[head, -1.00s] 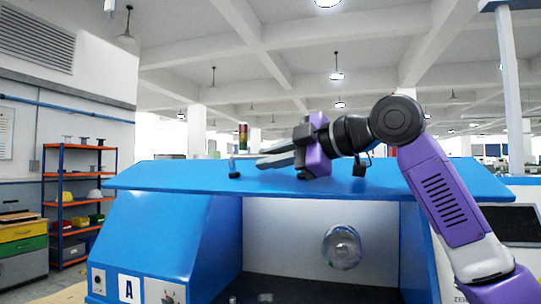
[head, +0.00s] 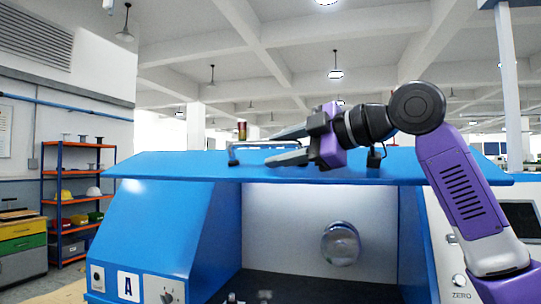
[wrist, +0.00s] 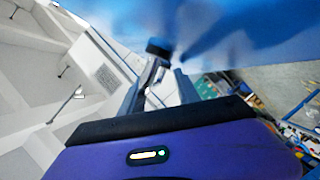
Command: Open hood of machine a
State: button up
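A handle with dark posts, one at the left (head: 233,156) and one at the right, stands on the hood. My gripper (head: 270,149) is at the handle, between the posts, its fingers pointing left and spread apart. Whether they touch the bar I cannot tell. In the wrist view the fingers (wrist: 162,88) are apart near a dark handle end (wrist: 158,47), with the blurred blue hood (wrist: 270,35) above.
A round clear part (head: 341,243) is on the pale back wall inside the machine. An orange shelf rack (head: 62,205) with bins and a drawer cabinet (head: 22,245) stand at the left. A grey machine with a dark screen (head: 520,222) is at the right.

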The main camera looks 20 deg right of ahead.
aim_at(304, 176)
jog(key=shift+b+v, duration=0.35)
jog(key=shift+v, duration=2.2)
jog(key=shift+s, duration=0.1)
jog(key=v, duration=0.9)
jog(key=shift+p, duration=0.35)
